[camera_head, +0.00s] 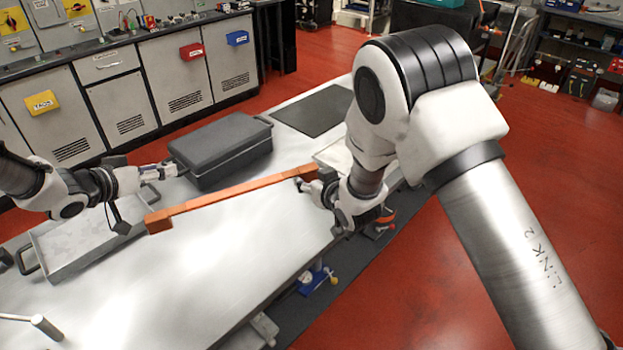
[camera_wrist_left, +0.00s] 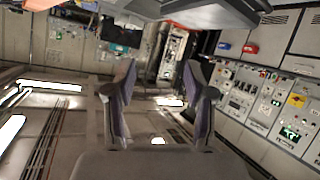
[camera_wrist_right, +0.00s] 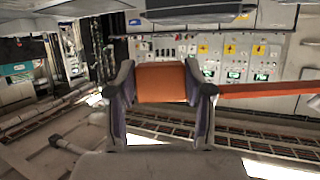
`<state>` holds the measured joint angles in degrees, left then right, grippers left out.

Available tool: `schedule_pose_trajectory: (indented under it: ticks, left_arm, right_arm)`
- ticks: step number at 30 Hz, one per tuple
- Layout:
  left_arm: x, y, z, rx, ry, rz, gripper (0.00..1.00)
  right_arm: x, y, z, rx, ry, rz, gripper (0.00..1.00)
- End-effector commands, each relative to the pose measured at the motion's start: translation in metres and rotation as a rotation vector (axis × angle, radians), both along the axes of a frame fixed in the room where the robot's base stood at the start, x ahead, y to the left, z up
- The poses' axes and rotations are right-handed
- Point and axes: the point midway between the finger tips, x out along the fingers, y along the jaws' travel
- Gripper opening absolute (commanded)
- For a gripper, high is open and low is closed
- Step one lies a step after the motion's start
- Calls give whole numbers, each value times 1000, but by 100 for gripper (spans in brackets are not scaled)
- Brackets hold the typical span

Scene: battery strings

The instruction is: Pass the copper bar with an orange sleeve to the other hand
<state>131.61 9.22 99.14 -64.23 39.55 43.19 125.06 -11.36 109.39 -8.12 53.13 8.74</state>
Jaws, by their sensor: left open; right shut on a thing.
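The copper bar with an orange sleeve (camera_head: 235,191) is held in the air above the metal table, slanting from lower left to upper right in the head view. My right gripper (camera_head: 308,184) is shut on its right end. In the right wrist view the orange bar (camera_wrist_right: 163,82) sits between the fingers and also runs off to the right. My left gripper (camera_head: 176,169) is open and empty, apart from the bar, above and behind its left end. In the left wrist view nothing is between its fingers (camera_wrist_left: 160,85).
The metal table (camera_head: 250,265) has bare room in front of the bar. A dark grey case (camera_head: 222,150) stands behind the bar, close to my left gripper. A shallow metal tray (camera_head: 85,245) lies at left, and a dark mat (camera_head: 313,110) lies at the back.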

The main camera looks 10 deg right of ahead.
Motion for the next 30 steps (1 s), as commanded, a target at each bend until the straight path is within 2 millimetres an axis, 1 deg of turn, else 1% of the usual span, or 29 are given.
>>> schedule_pose_trajectory:
  ticks: [1, 3, 5, 6, 8, 9, 11, 12, 14, 15, 17, 18, 20, 21, 24, 27, 30]
  left_arm:
    - [-6, 22, -17, -18, 42, 104, 54]
    - [-16, 50, -41, -31, 102, 239, 54]
    - [-29, 69, -61, -25, 161, 325, 54]
    - [-42, 76, -76, -3, 208, 346, 54]
    - [-62, 87, -98, 25, 282, 380, 54]
    - [-78, 89, -112, 63, 333, 363, 54]
    - [-104, 92, -133, 115, 411, 336, 54]
    - [-122, 94, -145, 149, 464, 315, 54]
    - [-152, 96, -163, 197, 547, 276, 54]
    - [-173, 97, -173, 229, 603, 246, 54]
    - [-206, 99, -187, 273, 687, 194, 54]
    - [-228, 99, -195, 299, 743, 156, 54]
    - [-262, 99, -204, 335, 825, 94, 54]
    - [-284, 98, -208, 355, 875, 50, 54]
    - [-331, 97, -213, 394, 983, -54, 54]
    - [-371, 96, -213, 418, 1069, -150, 54]
    - [-405, 95, -210, 433, 1140, -240, 54]
  right_arm:
    - [1, 0, 2, 3, -3, -2, 0]
    - [1, 0, 2, 3, -3, -2, 0]
    - [1, 0, 2, 3, -3, -2, 0]
    - [1, 0, 2, 3, -3, -2, 0]
    - [1, 0, 2, 3, -3, -2, 0]
    - [1, 0, 2, 4, -4, -2, 0]
    - [1, 0, 2, 3, -3, -2, 0]
    - [1, 0, 2, 3, -3, -2, 0]
    - [1, 0, 2, 3, -3, -2, 0]
    - [1, 0, 2, 3, -3, -2, 0]
    - [1, 0, 2, 4, -3, -1, 0]
    - [1, 0, 2, 4, -3, -1, 0]
    - [1, 0, 2, 4, -4, -2, 0]
    - [1, 0, 2, 3, -3, -2, 0]
    - [1, 0, 2, 3, -3, -2, 0]
    - [1, 0, 2, 3, -3, -2, 0]
    - [1, 0, 2, 3, -3, -2, 0]
